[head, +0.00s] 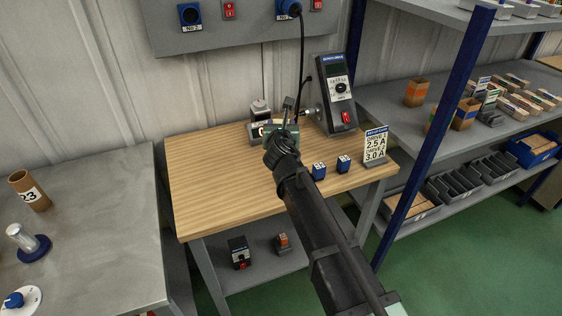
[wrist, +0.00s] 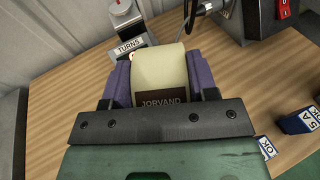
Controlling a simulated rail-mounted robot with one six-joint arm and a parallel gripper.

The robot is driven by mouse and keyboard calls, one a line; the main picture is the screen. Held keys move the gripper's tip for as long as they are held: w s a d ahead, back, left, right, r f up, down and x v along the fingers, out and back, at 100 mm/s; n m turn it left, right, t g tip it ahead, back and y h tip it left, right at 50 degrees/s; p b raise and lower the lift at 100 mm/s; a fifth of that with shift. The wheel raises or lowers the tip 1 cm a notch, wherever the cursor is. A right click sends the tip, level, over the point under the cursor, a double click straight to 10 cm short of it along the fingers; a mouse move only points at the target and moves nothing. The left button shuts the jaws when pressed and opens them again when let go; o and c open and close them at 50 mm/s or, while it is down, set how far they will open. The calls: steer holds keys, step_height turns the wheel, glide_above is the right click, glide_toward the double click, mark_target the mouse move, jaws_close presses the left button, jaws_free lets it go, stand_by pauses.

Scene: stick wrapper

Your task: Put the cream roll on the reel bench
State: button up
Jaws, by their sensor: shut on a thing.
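My gripper (wrist: 163,82) is shut on the cream roll (wrist: 160,72), which sits between its two purple fingers in the wrist view. The roll has a dark label reading JORVAND on its near part. In the head view my gripper (head: 282,134) is over the back part of a wood-topped bench (head: 215,185), and the roll is hidden behind it. The bench top also shows in the wrist view (wrist: 60,105). I cannot tell whether the roll touches the bench or hangs above it.
A turns counter (head: 259,112) stands beside my gripper at the bench's back. A bench drive box (head: 337,95) is to the right. The bench's left half is clear.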

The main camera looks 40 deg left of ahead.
steer(key=shift+f, duration=0.45)
step_height(320, 180, down, 5)
steer(key=b, duration=0.4)
steer(key=shift+r, duration=0.5)
steer(key=shift+f, duration=0.2)
steer(key=o, duration=1.1)
